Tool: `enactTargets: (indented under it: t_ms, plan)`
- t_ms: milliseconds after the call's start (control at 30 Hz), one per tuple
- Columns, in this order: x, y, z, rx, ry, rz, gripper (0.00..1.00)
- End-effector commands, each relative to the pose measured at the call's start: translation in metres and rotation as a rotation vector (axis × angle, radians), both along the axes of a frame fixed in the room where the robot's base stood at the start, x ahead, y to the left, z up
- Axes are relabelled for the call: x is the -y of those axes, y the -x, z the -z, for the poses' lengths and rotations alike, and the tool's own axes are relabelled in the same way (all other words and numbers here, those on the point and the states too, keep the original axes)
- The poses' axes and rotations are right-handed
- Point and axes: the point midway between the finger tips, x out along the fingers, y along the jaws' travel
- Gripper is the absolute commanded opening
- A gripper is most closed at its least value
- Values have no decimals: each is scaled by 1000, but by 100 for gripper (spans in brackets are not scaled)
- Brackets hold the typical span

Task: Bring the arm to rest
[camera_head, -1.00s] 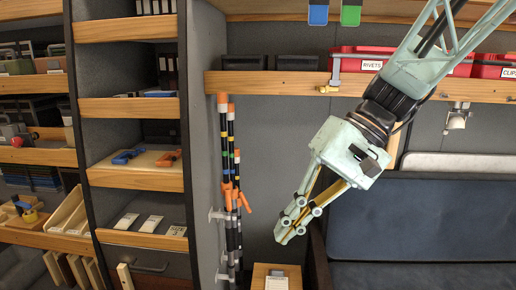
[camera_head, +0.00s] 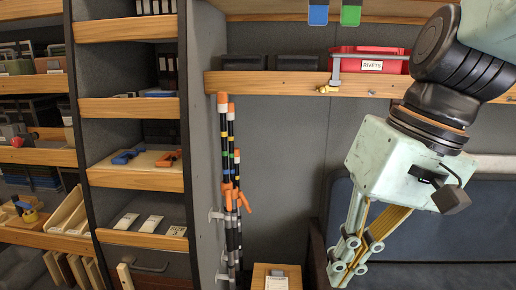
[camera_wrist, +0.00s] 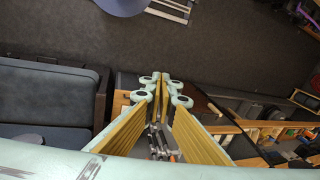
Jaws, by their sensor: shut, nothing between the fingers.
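My gripper (camera_head: 343,272) hangs at the right in the head view, pointing down and slightly left, in front of the dark padded bench. Its fingers are shut together with nothing between them. In the wrist view the closed fingertips (camera_wrist: 160,82) show in the middle, above the floor side.
A wooden shelf (camera_head: 290,84) carries a red RIVETS bin (camera_head: 372,62) and dark bins, close to my arm. A dark padded bench (camera_head: 470,228) lies behind my gripper. A small wooden box (camera_head: 262,270) stands low in the middle. Shelves (camera_head: 130,177) with tools fill the left.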

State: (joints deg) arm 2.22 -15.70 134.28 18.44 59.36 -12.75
Motion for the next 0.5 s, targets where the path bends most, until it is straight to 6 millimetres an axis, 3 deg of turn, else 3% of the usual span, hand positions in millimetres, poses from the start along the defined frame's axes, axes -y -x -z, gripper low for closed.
enactTargets:
  t_ms: [500]
  plan:
    - [42, 49, -4, 137, 152, 34, 0]
